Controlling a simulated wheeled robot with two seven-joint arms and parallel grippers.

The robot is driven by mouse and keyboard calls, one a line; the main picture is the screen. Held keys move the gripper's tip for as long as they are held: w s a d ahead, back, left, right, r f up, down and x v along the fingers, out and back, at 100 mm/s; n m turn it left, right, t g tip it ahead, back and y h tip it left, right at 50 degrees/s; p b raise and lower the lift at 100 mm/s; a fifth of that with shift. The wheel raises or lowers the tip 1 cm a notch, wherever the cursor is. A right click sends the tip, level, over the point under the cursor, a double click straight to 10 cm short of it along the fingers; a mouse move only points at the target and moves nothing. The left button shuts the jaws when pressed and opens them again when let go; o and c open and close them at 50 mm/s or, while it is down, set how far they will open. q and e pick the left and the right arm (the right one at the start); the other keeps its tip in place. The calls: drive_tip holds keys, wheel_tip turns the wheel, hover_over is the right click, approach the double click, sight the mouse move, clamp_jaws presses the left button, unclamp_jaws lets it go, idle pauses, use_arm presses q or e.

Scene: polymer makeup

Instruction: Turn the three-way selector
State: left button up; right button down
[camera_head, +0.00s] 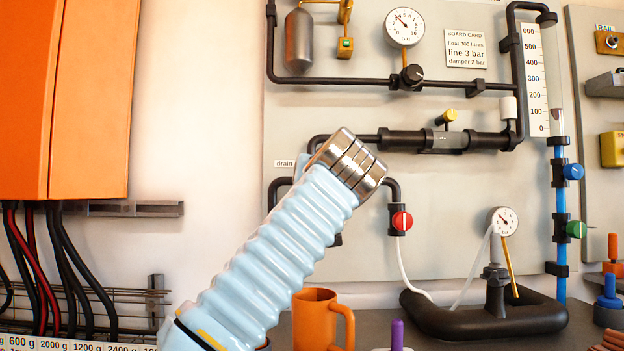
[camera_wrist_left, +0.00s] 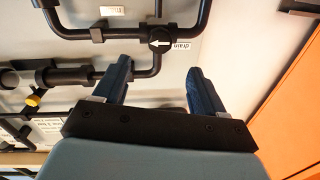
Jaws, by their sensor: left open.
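The selector (camera_wrist_left: 160,40), a round black knob with a white arrow, sits at a junction of black pipes in the left wrist view. A "drain" label (camera_wrist_left: 181,45) is beside it and also shows in the head view (camera_head: 284,163). My left gripper (camera_wrist_left: 158,68) is open and empty, its two dark blue fingers apart. In the wrist picture the knob lies between and just beyond the fingertips; I see no contact. In the head view my sleeved left arm covers the selector and hides the gripper's fingers. My right gripper is in neither view.
A red-knobbed valve (camera_head: 402,221) is right of my left wrist, below a thick black pipe assembly (camera_head: 443,141). A gauge (camera_head: 404,27) is above. An orange cabinet (camera_head: 95,95) fills the left. An orange mug (camera_head: 315,320) stands below my arm.

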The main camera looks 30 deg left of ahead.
use_arm(q)
drive_tip(key=p+x, duration=0.4)
drive_tip(key=x, duration=0.6)
drive_tip(key=shift+w+a+r+p, duration=0.1)
drive_tip(key=shift+w+p, duration=0.05)
drive_tip(key=shift+p, duration=0.2)
drive_tip(key=shift+w+a, duration=0.25)
drive_tip(key=shift+w, duration=0.15)
drive_tip(key=shift+f, duration=0.2)
drive_tip(key=c, duration=1.1)
drive_tip(key=shift+o, duration=0.2)
